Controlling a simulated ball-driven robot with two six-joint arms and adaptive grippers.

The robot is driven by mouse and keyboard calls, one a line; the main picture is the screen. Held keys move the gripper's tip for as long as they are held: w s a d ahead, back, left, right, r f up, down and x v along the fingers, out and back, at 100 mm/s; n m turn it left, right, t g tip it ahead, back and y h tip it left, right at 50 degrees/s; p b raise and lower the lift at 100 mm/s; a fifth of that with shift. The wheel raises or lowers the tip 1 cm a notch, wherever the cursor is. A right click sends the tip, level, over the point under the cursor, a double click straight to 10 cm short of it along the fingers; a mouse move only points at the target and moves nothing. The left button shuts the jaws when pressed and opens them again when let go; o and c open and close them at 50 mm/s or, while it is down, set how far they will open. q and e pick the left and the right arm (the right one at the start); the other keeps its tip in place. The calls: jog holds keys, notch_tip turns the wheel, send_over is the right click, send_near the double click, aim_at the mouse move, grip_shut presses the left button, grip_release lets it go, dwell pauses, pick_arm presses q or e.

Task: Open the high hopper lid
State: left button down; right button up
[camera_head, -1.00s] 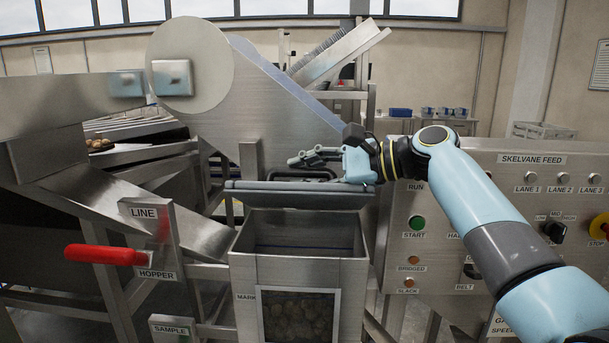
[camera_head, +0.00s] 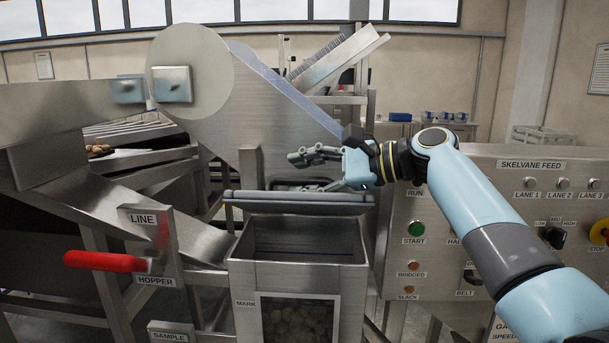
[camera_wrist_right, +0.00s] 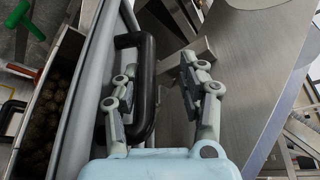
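The hopper lid (camera_head: 297,203) is a grey padded panel standing raised at the back edge of the steel hopper (camera_head: 300,272). The hopper's mouth is uncovered below it. The wrist view shows the lid (camera_wrist_right: 92,85) edge-on, with a black bar handle (camera_wrist_right: 146,85) on its outer face. My right gripper (camera_head: 312,156) is just above and behind the lid. In the wrist view its fingers (camera_wrist_right: 160,90) are spread apart, with part of the handle between or beyond them; I cannot tell whether they touch it. My left gripper is not in view.
Brown lumps lie in the hopper, seen in the wrist view (camera_wrist_right: 45,115). A red lever (camera_head: 104,261) labelled LINE and HOPPER stands at left. A control panel (camera_head: 500,210) with buttons is at right, behind my right arm. A sloped steel chute (camera_head: 270,110) rises behind the lid.

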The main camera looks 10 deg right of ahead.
notch_tip(320, 180, up, 10)
dwell(0.4)
